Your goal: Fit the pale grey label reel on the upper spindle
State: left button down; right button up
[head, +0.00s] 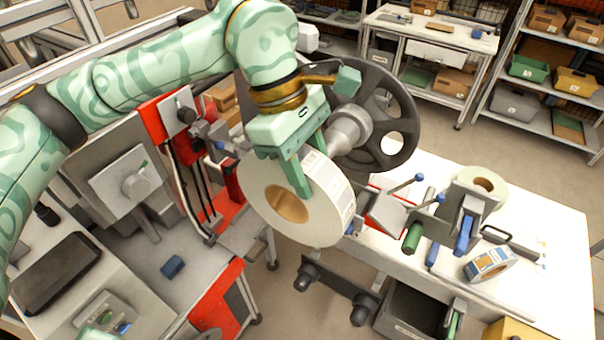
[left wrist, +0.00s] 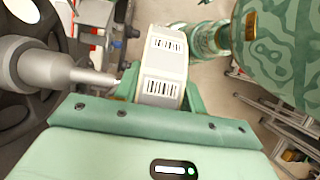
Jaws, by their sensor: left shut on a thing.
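My left gripper (head: 301,172) is shut on the pale grey label reel (head: 262,197), holding it in the air by its upper rim. The reel has a brown core and printed labels on its outer edge; its edge also shows in the left wrist view (left wrist: 163,64). The upper spindle (head: 346,129) is a grey stepped shaft in front of a dark wheel, just behind and right of the reel. In the left wrist view the spindle (left wrist: 42,68) points toward the reel. No spindle shows through the core. Any gap at the spindle's tip is unclear.
The dark spoked wheel (head: 393,97) stands behind the spindle. The white table (head: 555,235) at right holds a second pale reel (head: 487,185), a small box (head: 490,263) and blue and green handles. Black rollers (head: 337,290) sit below the held reel. Shelves (head: 548,75) stand behind.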

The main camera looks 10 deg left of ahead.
pick_arm(q)
jog(key=w+d+p, duration=0.1)
jog(key=w+d, duration=0.1)
jog(key=w, duration=0.5)
jog(key=shift+d, duration=0.3)
jog(key=shift+w+r, duration=0.1)
jog(key=shift+w, duration=0.05)
dwell(0.3)
jog(key=shift+w+d+p, duration=0.25)
jog(key=shift+w, duration=0.5)
jog(key=shift+w+d+p, duration=0.3)
jog(key=shift+w, duration=0.45)
jog(key=shift+w+d+p, duration=0.25)
jog(key=shift+w, duration=0.5)
jog(key=shift+w, duration=0.1)
jog(key=shift+w+d+p, duration=0.35)
jog(key=shift+w+p, duration=0.05)
jog(key=shift+w, duration=0.45)
jog(key=shift+w+d+p, duration=0.3)
jog(key=shift+w+p, duration=0.05)
jog(key=shift+w, duration=0.5)
jog(key=shift+w, duration=0.15)
jog(key=shift+w+d, duration=0.15)
jog(key=shift+w, duration=0.15)
